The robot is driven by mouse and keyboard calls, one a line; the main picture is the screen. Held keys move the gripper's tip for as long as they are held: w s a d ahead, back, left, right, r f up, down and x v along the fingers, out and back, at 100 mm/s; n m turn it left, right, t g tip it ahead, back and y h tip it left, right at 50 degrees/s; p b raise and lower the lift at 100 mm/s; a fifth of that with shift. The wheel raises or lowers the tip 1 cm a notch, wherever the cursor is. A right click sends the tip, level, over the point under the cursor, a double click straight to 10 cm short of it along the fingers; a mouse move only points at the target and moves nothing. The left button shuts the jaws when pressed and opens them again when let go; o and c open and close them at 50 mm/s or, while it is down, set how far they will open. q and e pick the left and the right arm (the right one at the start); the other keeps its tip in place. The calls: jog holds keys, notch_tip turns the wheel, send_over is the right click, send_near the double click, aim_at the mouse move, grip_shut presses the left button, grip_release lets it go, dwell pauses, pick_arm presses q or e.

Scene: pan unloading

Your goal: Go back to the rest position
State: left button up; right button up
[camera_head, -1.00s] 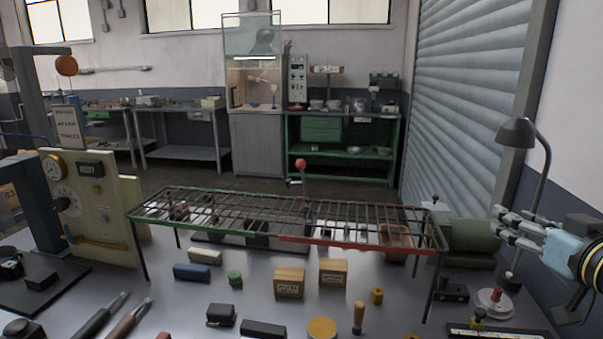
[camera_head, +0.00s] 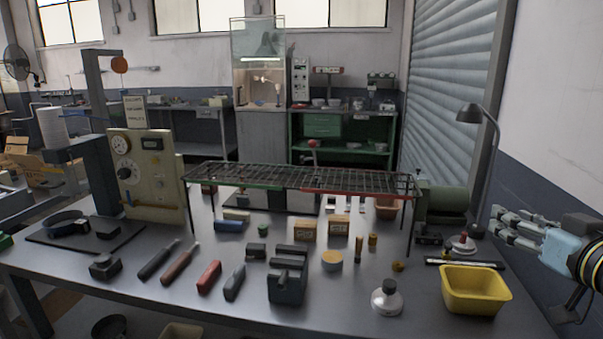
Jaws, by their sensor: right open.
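My right gripper (camera_head: 500,226) is at the right edge of the head view, its fingers pointing left. It is open, with nothing visible between the fingers. In the picture it lies to the right of the wire rack and above the yellow bin (camera_head: 476,290), apart from both. My left gripper is not in view.
The grey workbench (camera_head: 190,300) holds a wire rack (camera_head: 300,178) on thin legs, a gauge panel (camera_head: 142,172), a vise (camera_head: 287,275) and several tools and small boxes. A desk lamp (camera_head: 472,113) stands at the right, near the shutter (camera_head: 450,90).

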jog(key=s+f+m+g+h+b, duration=0.1)
jog(key=s+f+g+b, duration=0.3)
jog(key=f, duration=1.3)
jog(key=s+d+f+m+g+h+b, duration=0.1)
jog(key=s+f+b, duration=0.5)
jog(key=f, duration=1)
jog(key=s+f+m+g+b, duration=0.1)
jog(key=s+f+g+b, duration=0.4)
jog(key=f, duration=1.2)
jog(key=s+a+f+g+b, duration=0.1)
jog(key=s+a+f+b, duration=0.1)
jog(key=s+f, duration=0.7)
jog(key=s+a+f+g+b, duration=0.1)
jog(key=s+a+f, duration=0.2)
jog(key=s+f, duration=0.65)
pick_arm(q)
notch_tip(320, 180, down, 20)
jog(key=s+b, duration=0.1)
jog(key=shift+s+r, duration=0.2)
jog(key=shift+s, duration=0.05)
pick_arm(e)
jog(key=s+a+f+n+g, duration=0.1)
jog(key=s+f, duration=0.1)
jog(key=s, duration=0.6)
jog(key=s+a+f+n+g, duration=0.1)
jog(key=s+f+n+g, duration=0.1)
jog(key=s, duration=0.6)
jog(key=shift+a+f+g+y, duration=0.3)
jog(key=shift+a+f, duration=0.1)
jog(key=shift+f, duration=0.35)
